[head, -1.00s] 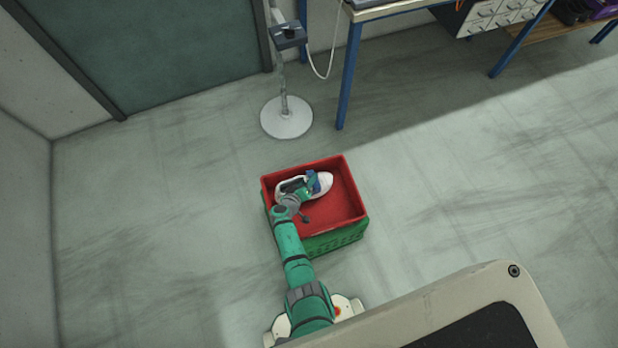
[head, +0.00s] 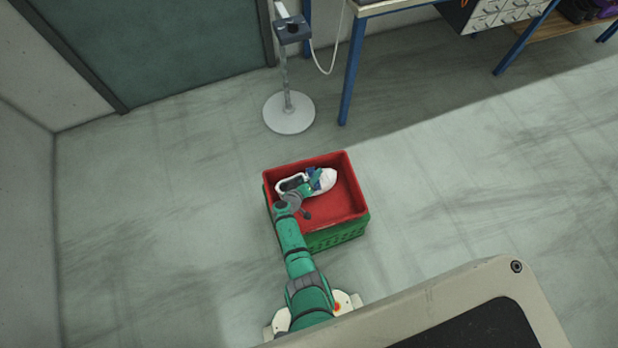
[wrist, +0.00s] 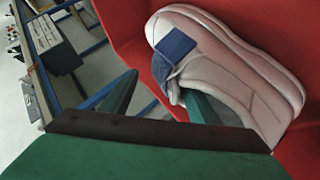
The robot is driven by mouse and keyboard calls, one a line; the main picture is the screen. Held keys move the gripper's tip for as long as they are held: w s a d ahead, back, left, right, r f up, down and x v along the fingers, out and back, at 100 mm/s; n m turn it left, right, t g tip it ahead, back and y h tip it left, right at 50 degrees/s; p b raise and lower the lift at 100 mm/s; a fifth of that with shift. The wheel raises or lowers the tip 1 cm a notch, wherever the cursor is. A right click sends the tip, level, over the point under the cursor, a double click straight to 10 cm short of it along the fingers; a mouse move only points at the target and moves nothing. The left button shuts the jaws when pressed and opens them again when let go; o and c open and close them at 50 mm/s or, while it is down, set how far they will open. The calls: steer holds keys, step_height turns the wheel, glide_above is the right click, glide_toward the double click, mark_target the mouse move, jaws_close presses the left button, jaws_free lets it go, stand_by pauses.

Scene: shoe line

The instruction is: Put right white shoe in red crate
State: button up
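The white shoe (head: 325,181) is inside the red crate (head: 345,204), near its back wall, with its toe to the right. In the wrist view the shoe (wrist: 240,75) looks tilted, with its blue tongue (wrist: 175,45) near the top left. My gripper (head: 309,186) reaches down into the crate over the shoe. In the wrist view my gripper (wrist: 160,88) has its fingers spread. The right finger is at the shoe's opening, its tip partly hidden; the left finger stands clear of the shoe with a visible gap. Whether the shoe rests fully on the crate floor is unclear.
The red crate sits on a green crate (head: 338,235). A stand with a round white base (head: 289,113) is behind it. A workbench with blue legs (head: 353,70) stands at the back. The floor left and right of the crates is clear.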

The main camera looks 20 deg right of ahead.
steer(key=shift+a+r, duration=0.1)
steer(key=v, duration=1)
steer(key=shift+s, duration=0.3)
steer(key=shift+a, duration=0.1)
